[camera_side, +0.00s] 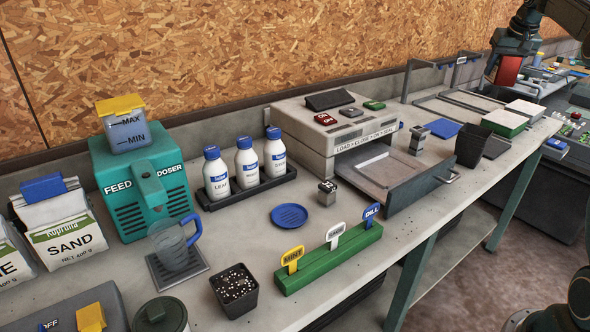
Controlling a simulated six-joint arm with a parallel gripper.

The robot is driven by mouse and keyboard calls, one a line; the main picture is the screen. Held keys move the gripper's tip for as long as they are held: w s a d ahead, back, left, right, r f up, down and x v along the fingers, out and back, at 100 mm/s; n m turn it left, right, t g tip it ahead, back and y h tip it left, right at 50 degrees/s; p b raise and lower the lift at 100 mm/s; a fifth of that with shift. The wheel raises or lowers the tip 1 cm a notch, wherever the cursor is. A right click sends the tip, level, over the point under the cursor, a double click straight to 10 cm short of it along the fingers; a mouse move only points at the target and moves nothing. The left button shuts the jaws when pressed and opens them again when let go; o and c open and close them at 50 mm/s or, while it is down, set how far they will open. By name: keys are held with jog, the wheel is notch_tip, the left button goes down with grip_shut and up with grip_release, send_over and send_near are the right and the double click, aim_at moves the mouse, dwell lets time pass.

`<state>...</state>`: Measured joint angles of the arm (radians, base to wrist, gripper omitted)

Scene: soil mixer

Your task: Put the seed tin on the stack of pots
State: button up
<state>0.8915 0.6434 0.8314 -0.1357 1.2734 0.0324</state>
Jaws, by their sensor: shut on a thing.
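My gripper (508,60) is at the top right, shut on a red cylindrical thing that looks like the seed tin (507,71). The tin is held off the bench at the bench's far end. Dark fingers cover part of it. A black tapered pot (472,146) stands upright on the bench, right of the open drawer; it looks like the stack of pots, but I cannot tell how many are nested. The tin is apart from it, higher and to the right in the picture.
A grey machine (335,135) has its drawer (415,185) pulled out left of the black pot. A green and white block (504,123) and a white block (525,109) lie right of the pot. A thin frame (440,68) stands behind. A soil-filled pot (235,290) is at the front.

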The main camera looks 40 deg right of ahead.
notch_tip(320, 180, down, 12)
jog(key=shift+f, duration=0.1)
dwell(0.4)
jog(key=shift+f, duration=0.1)
jog(key=shift+f, duration=2.05)
jog(key=shift+f, duration=0.1)
jog(key=o, duration=1)
jog(key=v, duration=1.2)
